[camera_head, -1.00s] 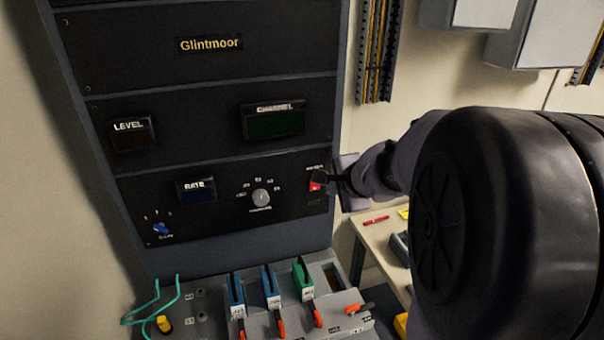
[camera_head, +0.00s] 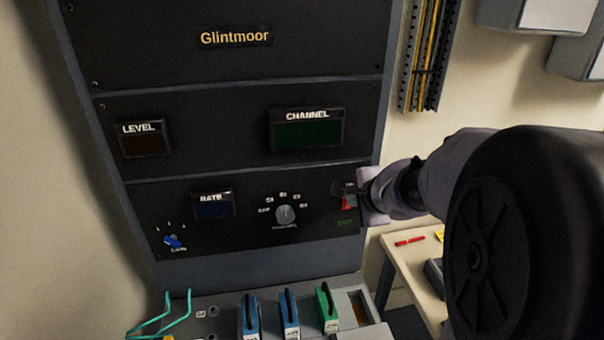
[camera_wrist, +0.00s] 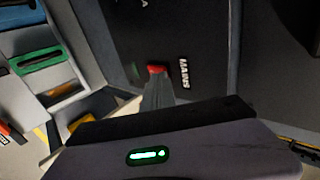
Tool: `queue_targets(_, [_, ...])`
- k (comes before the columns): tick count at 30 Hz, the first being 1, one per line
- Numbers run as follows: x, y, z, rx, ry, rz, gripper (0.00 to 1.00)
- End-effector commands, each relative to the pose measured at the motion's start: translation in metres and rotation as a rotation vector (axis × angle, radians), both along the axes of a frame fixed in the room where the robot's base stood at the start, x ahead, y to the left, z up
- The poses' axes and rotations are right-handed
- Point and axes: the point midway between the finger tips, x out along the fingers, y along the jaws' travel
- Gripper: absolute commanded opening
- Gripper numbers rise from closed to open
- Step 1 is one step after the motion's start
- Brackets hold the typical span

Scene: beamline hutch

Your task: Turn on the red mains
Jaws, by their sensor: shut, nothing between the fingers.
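The red mains switch (camera_head: 346,203) sits at the lower right of the black rack panel. A small dark green rectangle (camera_head: 344,223) is just below it. My gripper (camera_head: 341,188) is shut and empty, its tip at the switch and covering its upper part in the head view. In the wrist view the red switch (camera_wrist: 156,69) shows right at the tip of my shut fingers (camera_wrist: 158,85), beside the white MAINS label (camera_wrist: 184,73). I cannot tell whether the fingers touch it, nor which way the switch is tipped.
A grey rotary knob (camera_head: 285,214) and the RATE display (camera_head: 213,204) are left of the switch. A blue knob (camera_head: 172,241) is further left. Below stand blue and green modules (camera_head: 327,308). A side table (camera_head: 413,257) with a red pen (camera_head: 410,241) is at the right.

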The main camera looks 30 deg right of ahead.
Motion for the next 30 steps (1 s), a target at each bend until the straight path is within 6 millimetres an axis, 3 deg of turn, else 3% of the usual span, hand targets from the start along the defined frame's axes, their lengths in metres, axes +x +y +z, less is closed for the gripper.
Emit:
queue_targets(3, [0.012, -0.002, 0.010, 0.006, 0.019, 0.002, 0.00])
queue_targets(9, [0.010, -0.003, 0.003, 0.004, 0.015, 0.000, 0.00])
queue_targets(21, [0.010, -0.003, 0.020, 0.004, 0.015, 0.000, 0.00])
queue_targets(30, [0.010, -0.003, 0.019, 0.004, 0.015, 0.000, 0.00])
